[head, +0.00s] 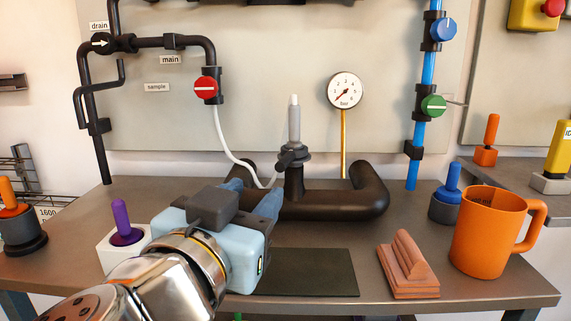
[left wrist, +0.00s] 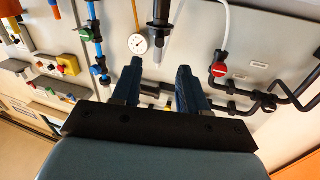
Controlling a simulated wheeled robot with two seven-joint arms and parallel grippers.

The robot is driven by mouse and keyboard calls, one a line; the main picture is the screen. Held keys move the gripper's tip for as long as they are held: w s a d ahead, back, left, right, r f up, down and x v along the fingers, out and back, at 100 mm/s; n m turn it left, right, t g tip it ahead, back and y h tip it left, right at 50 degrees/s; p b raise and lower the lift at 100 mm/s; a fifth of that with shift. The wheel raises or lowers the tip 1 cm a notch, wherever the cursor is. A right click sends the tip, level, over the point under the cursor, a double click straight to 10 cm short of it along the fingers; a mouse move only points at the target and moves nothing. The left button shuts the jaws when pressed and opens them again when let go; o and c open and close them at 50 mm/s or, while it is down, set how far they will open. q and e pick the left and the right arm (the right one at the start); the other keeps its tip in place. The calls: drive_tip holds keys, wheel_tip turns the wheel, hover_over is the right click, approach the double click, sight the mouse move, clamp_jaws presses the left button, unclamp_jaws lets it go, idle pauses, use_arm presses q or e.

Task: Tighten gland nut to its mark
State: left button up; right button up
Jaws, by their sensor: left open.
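A black pipe fitting (head: 335,205) lies on the table with an upright neck in its middle. A dark collar, which looks like the gland nut (head: 294,157), sits on that neck around a light grey stem (head: 294,120). No mark on it is legible. My right gripper is out of view.
An orange mug (head: 485,235), a blue-knobbed black piece (head: 445,203) and a terracotta ridged block (head: 405,265) stand at right. A purple-handled white block (head: 121,240) stands at left. A pressure gauge (head: 345,91) and a white hose (head: 226,140) are behind. A dark mat (head: 310,272) lies bare in front.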

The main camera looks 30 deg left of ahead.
sight(286, 156)
use_arm(q)
drive_tip(key=shift+n, duration=0.4)
drive_tip(key=p+x, duration=0.2)
drive_tip(key=x, duration=1.2)
drive_tip(key=shift+d, duration=0.1)
drive_tip(key=shift+s, duration=0.1)
clamp_jaws()
